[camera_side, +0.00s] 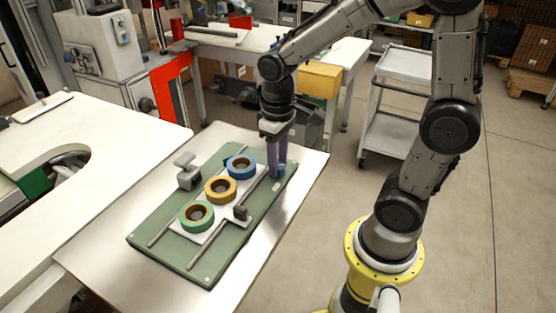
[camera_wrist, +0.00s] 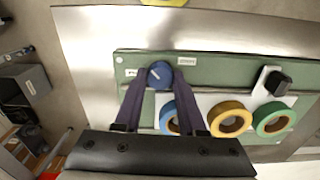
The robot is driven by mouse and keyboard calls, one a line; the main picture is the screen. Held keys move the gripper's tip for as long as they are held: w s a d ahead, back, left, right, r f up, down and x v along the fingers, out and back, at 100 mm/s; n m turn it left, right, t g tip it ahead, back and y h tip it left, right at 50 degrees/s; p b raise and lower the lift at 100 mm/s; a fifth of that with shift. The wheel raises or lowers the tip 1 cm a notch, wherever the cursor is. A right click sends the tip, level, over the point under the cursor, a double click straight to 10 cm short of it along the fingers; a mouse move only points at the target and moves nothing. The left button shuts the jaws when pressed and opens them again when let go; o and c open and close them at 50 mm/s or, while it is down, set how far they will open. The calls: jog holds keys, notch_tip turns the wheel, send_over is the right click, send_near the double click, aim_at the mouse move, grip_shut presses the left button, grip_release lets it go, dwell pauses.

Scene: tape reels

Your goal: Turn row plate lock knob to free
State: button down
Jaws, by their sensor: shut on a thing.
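The lock knob (camera_wrist: 160,74) is round and blue with a white pointer mark, on the green board (camera_wrist: 218,78). The mark seems to tilt to the upper left in the wrist view, but it is small. My gripper (camera_wrist: 159,77) is shut on the knob, one purple finger on each side. In the side view my gripper (camera_side: 278,172) reaches down to the board's far right corner and mostly hides the knob. The white row plate (camera_wrist: 203,103) carries a blue tape reel (camera_wrist: 168,118), a yellow one (camera_wrist: 230,119) and a green one (camera_wrist: 272,120).
A dark handle (camera_wrist: 279,84) stands on the row plate's tab. Small white labels (camera_wrist: 187,61) lie near the knob. Rails (camera_side: 215,231) run along the board. A grey block-like fixture (camera_side: 188,172) stands at its left edge. The metal tabletop (camera_side: 90,256) around the board is clear.

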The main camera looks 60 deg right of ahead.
jog(key=n, duration=0.4)
jog(key=shift+r+n, duration=0.1)
jog(key=shift+n, duration=0.2)
jog(key=n, duration=0.4)
jog(key=shift+n, duration=0.4)
jog(key=shift+c, duration=2.4)
grip_release()
notch_tip(320, 180, up, 14)
